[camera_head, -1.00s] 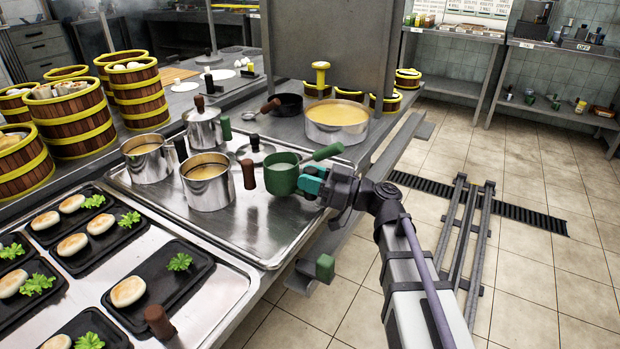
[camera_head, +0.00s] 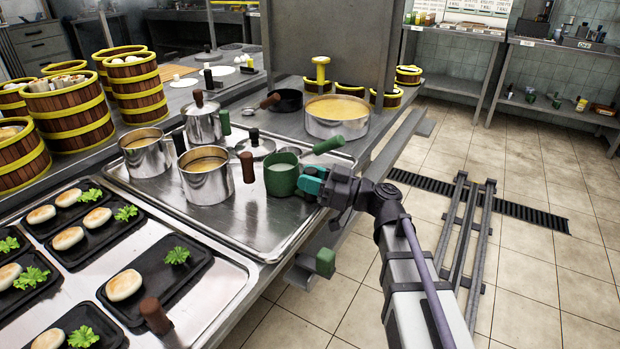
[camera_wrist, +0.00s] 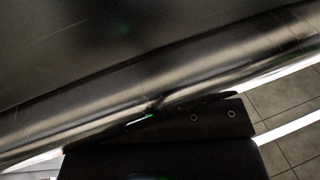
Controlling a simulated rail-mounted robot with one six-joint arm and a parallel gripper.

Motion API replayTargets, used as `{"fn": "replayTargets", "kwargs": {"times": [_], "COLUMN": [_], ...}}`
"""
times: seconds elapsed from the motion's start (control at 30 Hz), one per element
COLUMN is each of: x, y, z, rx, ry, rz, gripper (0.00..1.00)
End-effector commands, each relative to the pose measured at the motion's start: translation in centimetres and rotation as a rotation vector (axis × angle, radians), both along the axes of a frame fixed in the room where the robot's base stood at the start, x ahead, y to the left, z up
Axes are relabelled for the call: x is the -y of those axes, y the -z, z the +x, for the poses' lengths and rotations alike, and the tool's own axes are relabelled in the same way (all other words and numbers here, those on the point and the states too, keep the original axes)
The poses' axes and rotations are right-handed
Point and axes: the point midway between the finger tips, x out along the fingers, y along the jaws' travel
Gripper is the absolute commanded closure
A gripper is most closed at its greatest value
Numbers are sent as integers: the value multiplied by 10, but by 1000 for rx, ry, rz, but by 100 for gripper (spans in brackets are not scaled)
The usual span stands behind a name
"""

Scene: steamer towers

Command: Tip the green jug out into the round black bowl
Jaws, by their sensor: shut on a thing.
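The green jug (camera_head: 282,179) is upright over the right part of the steel tray, with pale liquid inside. My gripper (camera_head: 312,182) is shut on its right side. I cannot tell whether the jug's base touches the tray. A round black vessel (camera_head: 288,101) stands behind on the steel counter, with a brown handle at its left. It is the only round black bowl-like thing I see. The wrist view shows mostly dark metal and a steel edge, with no clear jug.
Steel pots (camera_head: 206,178) stand left of the jug on the steel tray (camera_head: 236,226). A green handle (camera_head: 328,145) lies just behind the jug. A wide pot of yellow liquid (camera_head: 337,118) stands beside the black vessel. A steel panel (camera_head: 330,45) rises behind them.

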Motion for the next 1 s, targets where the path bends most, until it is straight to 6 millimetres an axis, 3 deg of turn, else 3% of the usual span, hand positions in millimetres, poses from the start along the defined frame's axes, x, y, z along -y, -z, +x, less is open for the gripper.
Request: {"fn": "replayTargets", "kwargs": {"times": [0.17,0.2,0.5,0.87,1.0], "x": [0,0,0,0,0], "y": [3,3,3,2,-11], "z": [0,0,0,0,0], "rx": [0,0,0,0,0], "ry": [0,0,0,0,0], "rz": [1,1,0,0,0], "gripper": [100,68,39,39,39]}}
